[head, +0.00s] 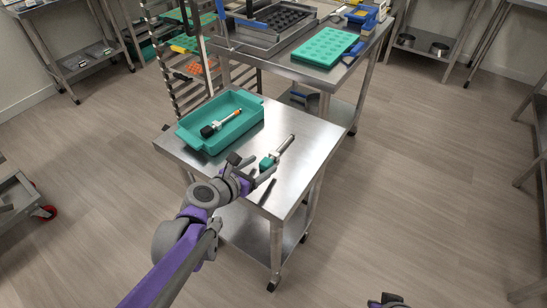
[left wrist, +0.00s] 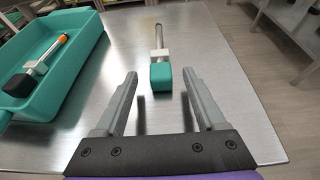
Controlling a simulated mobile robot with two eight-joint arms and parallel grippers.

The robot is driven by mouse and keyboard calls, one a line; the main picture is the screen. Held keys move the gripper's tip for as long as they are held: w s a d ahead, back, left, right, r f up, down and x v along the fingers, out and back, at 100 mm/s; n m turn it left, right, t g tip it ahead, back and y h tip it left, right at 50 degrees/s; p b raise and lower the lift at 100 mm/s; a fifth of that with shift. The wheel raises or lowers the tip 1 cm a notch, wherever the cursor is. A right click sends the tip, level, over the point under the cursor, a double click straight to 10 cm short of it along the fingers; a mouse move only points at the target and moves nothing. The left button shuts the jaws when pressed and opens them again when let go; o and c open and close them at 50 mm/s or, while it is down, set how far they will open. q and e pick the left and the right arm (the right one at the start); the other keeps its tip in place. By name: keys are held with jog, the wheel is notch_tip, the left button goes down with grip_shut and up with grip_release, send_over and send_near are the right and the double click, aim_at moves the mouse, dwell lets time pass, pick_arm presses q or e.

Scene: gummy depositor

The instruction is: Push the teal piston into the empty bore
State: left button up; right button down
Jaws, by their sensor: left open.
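The teal piston (head: 265,163) lies on the small steel table, its teal block toward me and its metal rod pointing away. In the left wrist view the teal piston (left wrist: 161,76) shows straight ahead, with a white collar behind the teal block. My left gripper (head: 254,168) is open and empty above the table. Its fingertips (left wrist: 159,76) frame the teal block from the near side, apart from it; the height gap is hard to judge. A dark part of my right arm shows at the bottom edge; its jaws cannot be made out. I cannot make out the empty bore.
A teal tray (head: 190,142) on the same small table (head: 310,155) holds a black-ended piston (head: 210,129) with an orange tip. Behind stands a larger steel table with a green mold (head: 327,48) and a dark tray (head: 280,18). A rack stands back left.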

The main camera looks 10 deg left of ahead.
aim_at(266, 161)
pick_arm(q)
jog(key=b+x, duration=0.1)
jog(key=x, duration=0.3)
jog(key=shift+w+d+r, duration=0.1)
jog(key=shift+w, duration=0.2)
jog(key=shift+c, duration=0.3)
grip_shut()
